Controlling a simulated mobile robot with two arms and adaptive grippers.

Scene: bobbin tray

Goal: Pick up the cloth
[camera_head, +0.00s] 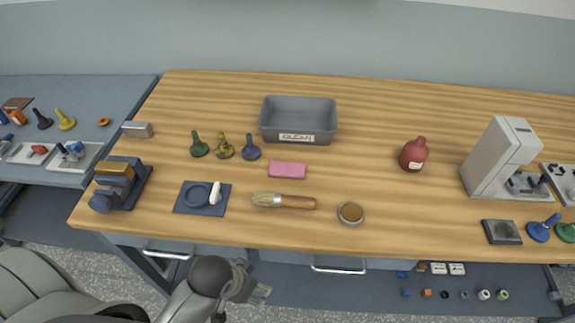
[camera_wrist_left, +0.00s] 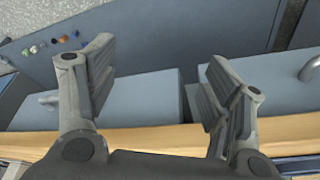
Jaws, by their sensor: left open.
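The cloth (camera_head: 287,170) is a small pink folded rectangle lying flat near the middle of the wooden table (camera_head: 380,215), in the head view. My left gripper (camera_head: 258,290) is at the bottom of the head view, in front of the table's front edge and well apart from the cloth. In the left wrist view the left gripper (camera_wrist_left: 158,70) is open with nothing between its fingers. The cloth does not show in that view. My right gripper is not in view.
A grey bin (camera_head: 298,140) marked CLEAN stands behind the cloth. A brush (camera_head: 284,201) lies just in front of it, with a round tin (camera_head: 350,213) to the right. Several bobbin-like pieces (camera_head: 224,148) stand left. Drawer handles (camera_head: 338,268) protrude below the table edge.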

